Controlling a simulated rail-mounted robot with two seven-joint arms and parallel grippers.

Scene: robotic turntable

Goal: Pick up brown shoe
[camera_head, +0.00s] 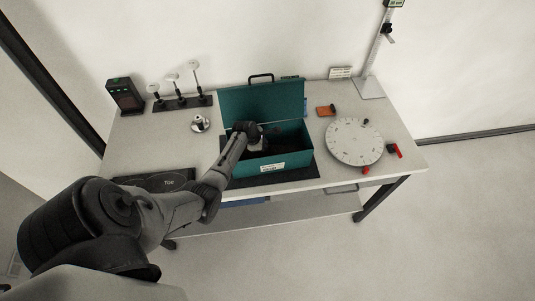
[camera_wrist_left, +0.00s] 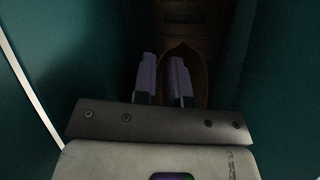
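The brown shoe (camera_wrist_left: 202,72) lies in the dark inside the teal box (camera_head: 264,164). Only its dim outline shows in the left wrist view, past the fingertips and a little to the right. My left gripper (camera_wrist_left: 163,75) is down inside the box with its two pale fingers a small gap apart. The right finger overlaps the shoe's outline; the left finger is beside it. I see nothing clearly held, and contact cannot be told. In the head view my arm hides the gripper's fingers and the shoe. My right gripper is not in view.
The box's lid (camera_head: 262,101) stands open at the back. A round white turntable (camera_head: 355,141) is to the right, with red parts near it.

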